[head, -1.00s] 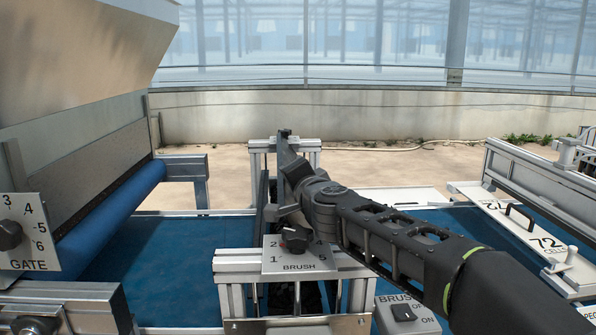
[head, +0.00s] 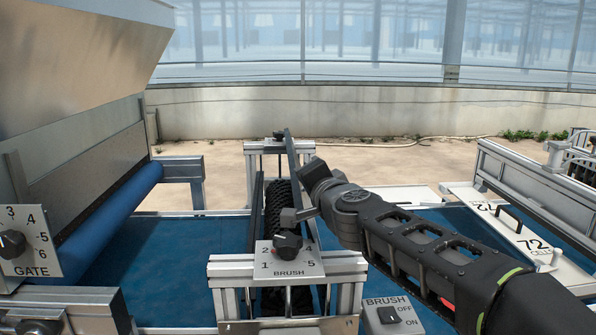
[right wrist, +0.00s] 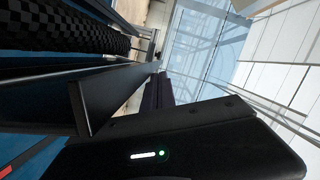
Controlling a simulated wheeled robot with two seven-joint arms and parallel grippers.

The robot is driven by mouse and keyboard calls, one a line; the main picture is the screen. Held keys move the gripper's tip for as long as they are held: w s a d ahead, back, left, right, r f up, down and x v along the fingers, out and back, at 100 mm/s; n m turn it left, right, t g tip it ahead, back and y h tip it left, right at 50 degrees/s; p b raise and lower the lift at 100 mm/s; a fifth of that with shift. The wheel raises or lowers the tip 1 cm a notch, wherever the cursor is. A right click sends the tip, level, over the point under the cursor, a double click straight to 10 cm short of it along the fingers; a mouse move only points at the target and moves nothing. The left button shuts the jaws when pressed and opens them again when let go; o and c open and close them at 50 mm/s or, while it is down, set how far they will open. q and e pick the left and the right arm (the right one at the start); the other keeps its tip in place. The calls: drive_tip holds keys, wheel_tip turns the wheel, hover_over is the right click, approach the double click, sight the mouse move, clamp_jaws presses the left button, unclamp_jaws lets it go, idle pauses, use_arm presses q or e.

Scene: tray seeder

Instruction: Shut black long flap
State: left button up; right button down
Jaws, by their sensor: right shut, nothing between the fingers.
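The black long flap (head: 293,160) is a thin dark plate standing steeply on edge along the right side of the black brush roller (head: 275,203). The roller shows uncovered on its left. My right gripper (head: 297,214) is shut and empty at the near part of the flap; whether it touches the flap I cannot tell. In the right wrist view a long dark plate (right wrist: 45,104), apparently the flap, runs beside the checkered brush roller (right wrist: 62,36). My left gripper is not in view.
The brush dial panel (head: 290,262) stands just in front of the gripper, with a brush switch box (head: 392,315) to its right. A gate dial panel (head: 30,241) and blue roller (head: 110,212) are at left. A white 72-cell plate (head: 515,232) lies at right.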

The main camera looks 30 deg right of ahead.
drive_tip(key=p+v, duration=0.1)
drive_tip(key=v, duration=0.3)
drive_tip(key=shift+s+r, duration=0.2)
drive_tip(key=shift+s, duration=0.05)
drive_tip(key=shift+s+a+f, duration=0.1)
drive_tip(key=shift+s, duration=0.15)
drive_tip(key=c, duration=2.2)
unclamp_jaws()
